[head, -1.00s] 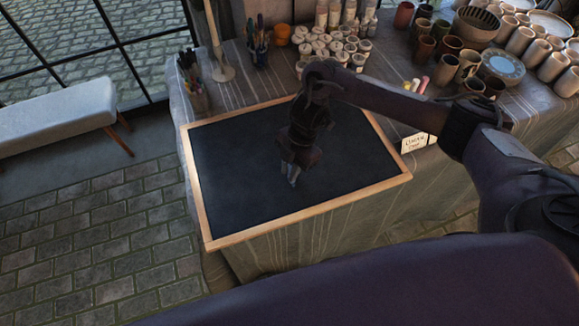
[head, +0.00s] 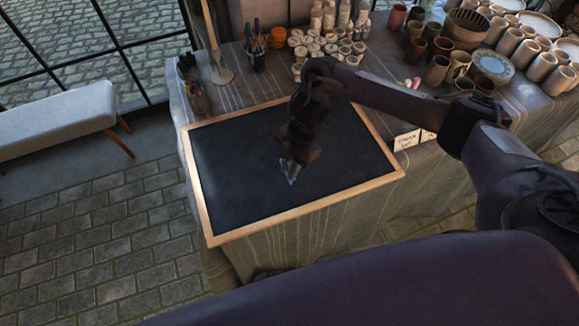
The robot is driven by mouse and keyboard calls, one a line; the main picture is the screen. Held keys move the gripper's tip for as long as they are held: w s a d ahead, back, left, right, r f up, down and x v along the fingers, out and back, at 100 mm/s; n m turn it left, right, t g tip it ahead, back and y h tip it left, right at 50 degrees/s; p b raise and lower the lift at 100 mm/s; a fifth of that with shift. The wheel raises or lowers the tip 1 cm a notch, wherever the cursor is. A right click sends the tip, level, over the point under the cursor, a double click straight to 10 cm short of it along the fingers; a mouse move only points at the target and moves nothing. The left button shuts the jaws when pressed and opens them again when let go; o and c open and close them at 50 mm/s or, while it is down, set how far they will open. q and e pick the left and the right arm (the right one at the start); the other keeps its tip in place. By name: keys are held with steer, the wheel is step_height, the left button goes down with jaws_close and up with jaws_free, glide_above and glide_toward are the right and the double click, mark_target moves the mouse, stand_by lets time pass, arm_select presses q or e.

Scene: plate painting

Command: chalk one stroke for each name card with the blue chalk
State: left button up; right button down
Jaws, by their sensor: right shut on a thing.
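The blackboard (head: 235,165) lies on the table in a light wooden frame. My right gripper (head: 290,166) is over its middle, pointing down and shut on the blue chalk (head: 291,181), of which only a small bluish tip shows. I cannot tell whether the tip touches the board. Small pale-blue traces show by the fingers, but I cannot tell whether they are chalk marks. A white name card (head: 407,140) stands at the board's right; a second card (head: 428,135) is partly hidden behind my right arm. My left gripper is not in view.
Pink and pale chalk sticks (head: 413,84) lie behind my right arm. Paint pots (head: 325,45), brown cups (head: 437,70) and a blue plate (head: 493,66) crowd the back. Brush holders (head: 197,98) stand at the left. The board's left side is clear.

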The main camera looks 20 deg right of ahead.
steer(key=shift+r+p, duration=1.9)
steer(key=shift+r, duration=0.55)
